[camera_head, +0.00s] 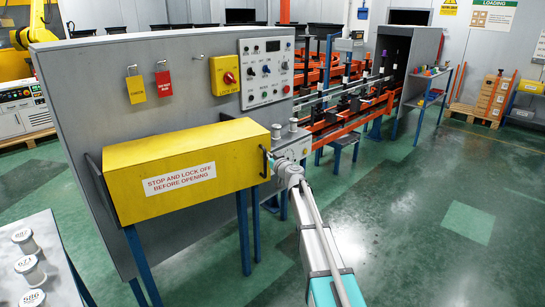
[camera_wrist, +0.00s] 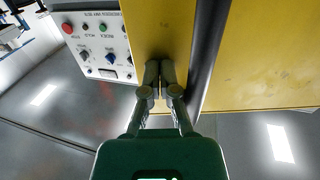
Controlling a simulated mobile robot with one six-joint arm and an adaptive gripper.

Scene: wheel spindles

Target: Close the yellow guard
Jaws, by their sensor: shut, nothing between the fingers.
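The yellow guard (camera_head: 180,155) is a long box-shaped cover on the front of the grey machine panel, with a white sign reading "STOP AND LOCK OFF BEFORE OPENING". A dark handle (camera_head: 266,161) is on its right end. My gripper (camera_head: 285,172) is at that right end, close to the handle; I cannot tell if it touches. In the wrist view my gripper (camera_wrist: 160,92) has its fingers together and empty, in front of a yellow surface. A dark bar runs beside the fingers, with the yellow guard (camera_wrist: 265,55) also to its right.
A table with white-topped cylinders (camera_head: 30,268) is at lower left. Green floor (camera_head: 430,220) is clear at right.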

